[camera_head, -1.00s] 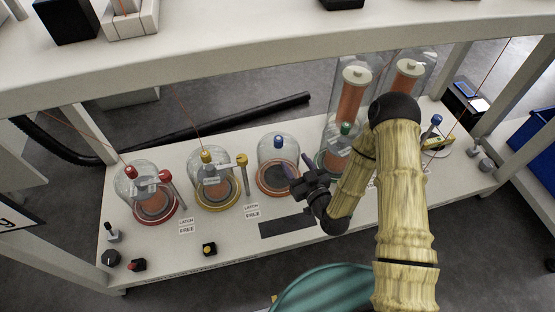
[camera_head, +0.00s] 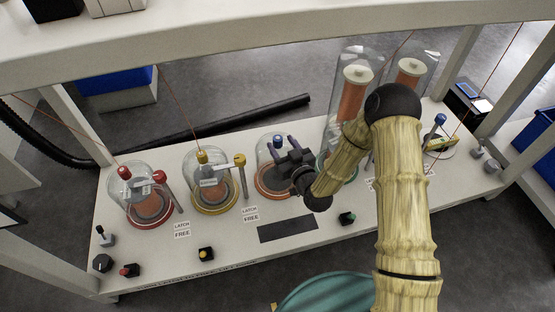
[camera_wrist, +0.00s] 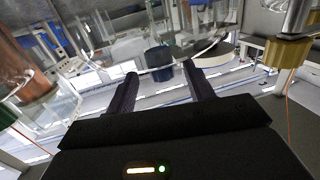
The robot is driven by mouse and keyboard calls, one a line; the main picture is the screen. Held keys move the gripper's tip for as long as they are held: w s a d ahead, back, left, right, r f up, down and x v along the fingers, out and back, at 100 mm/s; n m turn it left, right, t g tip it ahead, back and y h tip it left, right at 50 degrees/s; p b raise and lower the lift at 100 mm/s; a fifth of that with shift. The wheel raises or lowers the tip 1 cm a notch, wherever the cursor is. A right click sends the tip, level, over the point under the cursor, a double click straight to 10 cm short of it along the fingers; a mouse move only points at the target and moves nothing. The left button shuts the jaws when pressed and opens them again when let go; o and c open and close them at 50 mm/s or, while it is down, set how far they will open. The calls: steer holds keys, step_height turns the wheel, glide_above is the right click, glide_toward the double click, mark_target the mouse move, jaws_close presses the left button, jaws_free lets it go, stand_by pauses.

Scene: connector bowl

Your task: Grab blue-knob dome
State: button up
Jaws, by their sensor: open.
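The blue-knob dome (camera_head: 263,158) is a clear glass dome on an orange-rimmed base, third from the left on the white bench. Its blue knob (camera_head: 276,141) is on top. In the wrist view the dark blue knob (camera_wrist: 158,58) shows between and just beyond the fingertips. My gripper (camera_head: 285,146) is open at the dome's upper right side, and its body hides part of the dome. Both dark fingers also show in the wrist view (camera_wrist: 160,70), with nothing held between them. I cannot tell whether a finger touches the glass.
A yellow-knob dome (camera_head: 199,165) with a yellow latch post and a red-knob dome (camera_head: 129,185) stand to the left. Tall glass cylinders (camera_head: 356,76) stand behind my arm. A dark flat plate (camera_head: 288,226) and small knobs lie along the front. A shelf (camera_head: 230,30) overhangs above.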

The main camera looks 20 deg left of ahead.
steer(key=b+x, duration=0.1)
steer(key=x, duration=0.1)
steer(key=shift+w+a+f, duration=0.1)
steer(key=shift+a+f, duration=0.05)
steer(key=shift+a, duration=0.1)
steer(key=shift+w+a, duration=0.2)
steer(key=shift+w, duration=0.05)
jaws_close()
